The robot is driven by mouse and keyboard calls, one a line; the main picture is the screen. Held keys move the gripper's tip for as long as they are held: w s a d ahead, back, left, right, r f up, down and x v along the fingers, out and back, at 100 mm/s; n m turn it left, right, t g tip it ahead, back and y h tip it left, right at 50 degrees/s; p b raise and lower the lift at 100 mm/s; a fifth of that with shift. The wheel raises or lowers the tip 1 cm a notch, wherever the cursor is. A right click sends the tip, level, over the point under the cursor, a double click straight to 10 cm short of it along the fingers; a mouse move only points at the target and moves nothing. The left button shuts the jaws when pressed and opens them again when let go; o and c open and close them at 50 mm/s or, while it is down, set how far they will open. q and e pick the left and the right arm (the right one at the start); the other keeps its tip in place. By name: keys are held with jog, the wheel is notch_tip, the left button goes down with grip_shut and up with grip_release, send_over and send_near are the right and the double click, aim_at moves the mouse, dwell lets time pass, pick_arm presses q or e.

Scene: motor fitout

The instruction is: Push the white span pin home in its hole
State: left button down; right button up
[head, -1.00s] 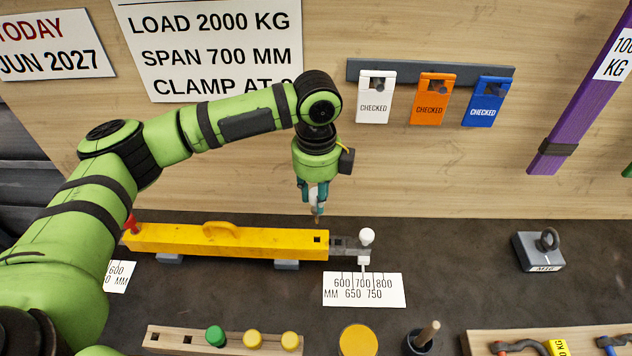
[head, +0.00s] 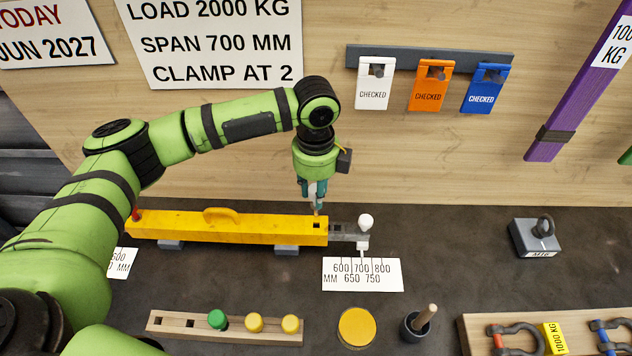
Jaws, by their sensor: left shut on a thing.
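My left gripper (head: 315,199) points straight down over the right end of the yellow beam (head: 260,230). It is shut on a small pale thing, which appears to be the white span pin (head: 317,209). The fingers cover most of it, and a thin brownish tip shows below them. Just below the tip is a dark square hole (head: 317,225) in the beam's top. The tip looks just above the hole; I cannot tell whether it touches. A grey inner bar (head: 343,231) sticks out of the beam's right end and bears a white knob (head: 366,221). My right gripper is not in view.
A scale plate (head: 362,274) lies in front of the grey bar. A wooden rack (head: 170,325) with green and yellow pegs, a yellow disc (head: 357,328) and a dark cup (head: 414,329) stand nearer.

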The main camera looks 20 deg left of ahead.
pick_arm(q)
notch_tip(320, 180, down, 2)
jog(key=shift+f+b, duration=0.1)
jog(key=shift+b, duration=0.2)
jog(key=shift+f, duration=0.2)
dwell(0.5)
jog(key=shift+r+p, duration=0.1)
jog(key=shift+p, duration=0.35)
jog(key=shift+p, duration=0.3)
jog(key=shift+p, duration=0.3)
dwell(0.9)
